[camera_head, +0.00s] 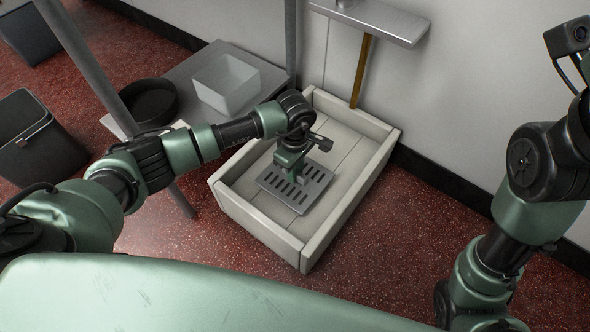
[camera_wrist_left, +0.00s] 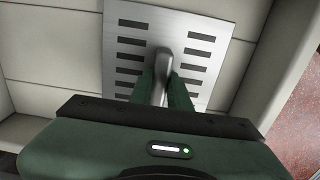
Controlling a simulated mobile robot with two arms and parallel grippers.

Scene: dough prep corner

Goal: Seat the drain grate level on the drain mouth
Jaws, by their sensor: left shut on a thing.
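The drain grate (camera_head: 315,179) is a grey metal plate with rows of dark slots, inside the pale walled basin (camera_head: 256,226). My left gripper (camera_head: 291,173) reaches down over it and is shut on the grate's raised handle. In the left wrist view the grate (camera_wrist_left: 136,62) shows with its handle (camera_wrist_left: 163,62) between the two green fingers of the gripper (camera_wrist_left: 165,90). The drain mouth is not visible. I cannot tell whether the grate touches the basin floor or hangs just above it. My right arm is at the right, but its gripper is out of view.
The basin's raised walls surround the grate. A low grey shelf to the left holds a black round pan (camera_head: 150,102) and a white tub (camera_head: 226,84). A wooden pole (camera_head: 361,72) stands at the basin's back. Red speckled floor (camera_head: 385,240) is clear in front.

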